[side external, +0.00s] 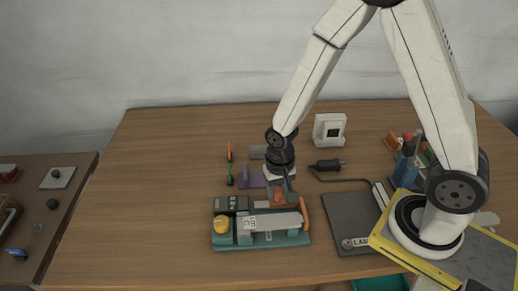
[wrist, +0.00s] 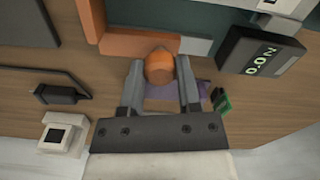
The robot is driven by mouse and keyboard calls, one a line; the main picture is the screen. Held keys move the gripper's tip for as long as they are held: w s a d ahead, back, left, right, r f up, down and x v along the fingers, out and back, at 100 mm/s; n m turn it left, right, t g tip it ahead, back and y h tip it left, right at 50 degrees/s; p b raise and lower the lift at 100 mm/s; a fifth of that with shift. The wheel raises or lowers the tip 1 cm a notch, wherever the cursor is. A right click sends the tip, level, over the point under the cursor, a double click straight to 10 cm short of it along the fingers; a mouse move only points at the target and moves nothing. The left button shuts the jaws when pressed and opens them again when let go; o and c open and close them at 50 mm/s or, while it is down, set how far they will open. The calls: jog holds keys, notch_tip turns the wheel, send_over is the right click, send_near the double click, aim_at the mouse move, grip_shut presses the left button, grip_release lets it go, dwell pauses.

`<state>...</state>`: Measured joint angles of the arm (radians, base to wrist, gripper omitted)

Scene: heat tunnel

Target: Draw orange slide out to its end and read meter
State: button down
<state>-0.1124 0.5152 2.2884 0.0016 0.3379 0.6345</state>
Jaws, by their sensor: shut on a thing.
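The teal heat tunnel device (side external: 262,244) sits near the table's front edge, with a yellow knob (side external: 222,226) and a pale top plate. My gripper (wrist: 160,80) is shut on the rounded orange knob (wrist: 160,64) of the slide, one finger on each side. An orange bar (wrist: 125,45) lies along the device edge behind the knob. How far the slide is out cannot be told. The dark meter (wrist: 248,55) shows green digits, tilted in the wrist view and not surely legible. In the side view my gripper (side external: 285,196) is at the device's far side, partly hiding the slide.
A purple piece (side external: 250,180) lies just beyond the device, close to my gripper. A dark flat pad (side external: 350,222) lies to the right. A black plug with cable (side external: 328,167) and a white box (side external: 330,130) stand farther back. The table's left part is clear.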

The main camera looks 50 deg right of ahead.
dwell(0.7)
jog(key=s+d, duration=0.4)
jog(key=shift+s, duration=0.1)
jog(key=shift+c, duration=1.5)
grip_release()
jog(key=shift+r, duration=0.1)
notch_tip(320, 180, up, 8)
